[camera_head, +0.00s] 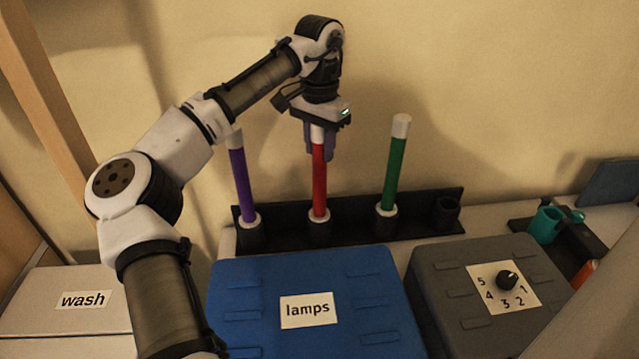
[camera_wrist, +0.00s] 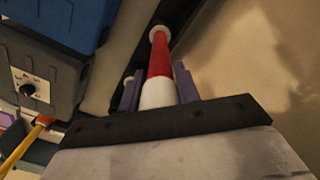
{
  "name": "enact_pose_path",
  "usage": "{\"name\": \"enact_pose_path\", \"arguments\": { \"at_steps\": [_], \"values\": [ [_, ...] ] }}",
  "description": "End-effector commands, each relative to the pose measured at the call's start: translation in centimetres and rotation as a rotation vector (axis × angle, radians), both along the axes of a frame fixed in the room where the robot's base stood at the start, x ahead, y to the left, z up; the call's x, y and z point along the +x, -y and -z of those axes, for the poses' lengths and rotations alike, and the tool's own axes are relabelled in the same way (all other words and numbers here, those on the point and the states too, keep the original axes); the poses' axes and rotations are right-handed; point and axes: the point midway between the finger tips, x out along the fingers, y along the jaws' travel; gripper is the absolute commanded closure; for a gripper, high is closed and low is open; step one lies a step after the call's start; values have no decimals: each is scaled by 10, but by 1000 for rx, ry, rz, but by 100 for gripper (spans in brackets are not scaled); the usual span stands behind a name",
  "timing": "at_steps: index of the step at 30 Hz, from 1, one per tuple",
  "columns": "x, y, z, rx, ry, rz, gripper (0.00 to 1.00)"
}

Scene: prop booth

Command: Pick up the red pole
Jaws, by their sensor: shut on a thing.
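The red pole (camera_head: 319,182) stands upright in a black socket of the rack (camera_head: 343,233), between the purple pole (camera_head: 242,180) and the green pole (camera_head: 395,170). My gripper (camera_head: 319,150) is over its top from above, shut on the pole's upper part. In the wrist view the red pole (camera_wrist: 159,55) runs away from my gripper (camera_wrist: 159,90), its white end between the purple fingers. A white collar shows at its lower end, at the socket.
An empty socket (camera_head: 446,211) is at the rack's right end. In front stand a blue box labelled "lamps" (camera_head: 375,300) and a grey box with a dial (camera_head: 450,300). A white "wash" box (camera_head: 50,318) is at left. A teal cup (camera_head: 545,225) is at right. The wall is close behind.

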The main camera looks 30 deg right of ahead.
Motion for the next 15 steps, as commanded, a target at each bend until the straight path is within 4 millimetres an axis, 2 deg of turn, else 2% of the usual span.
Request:
{"name": "enact_pose_path", "arguments": {
  "at_steps": [9, 15],
  "values": [
    [0, 0, -2, -1, 1, 0, 100],
    [0, 1, -16, -2, 2, 0, 100]
  ]
}}
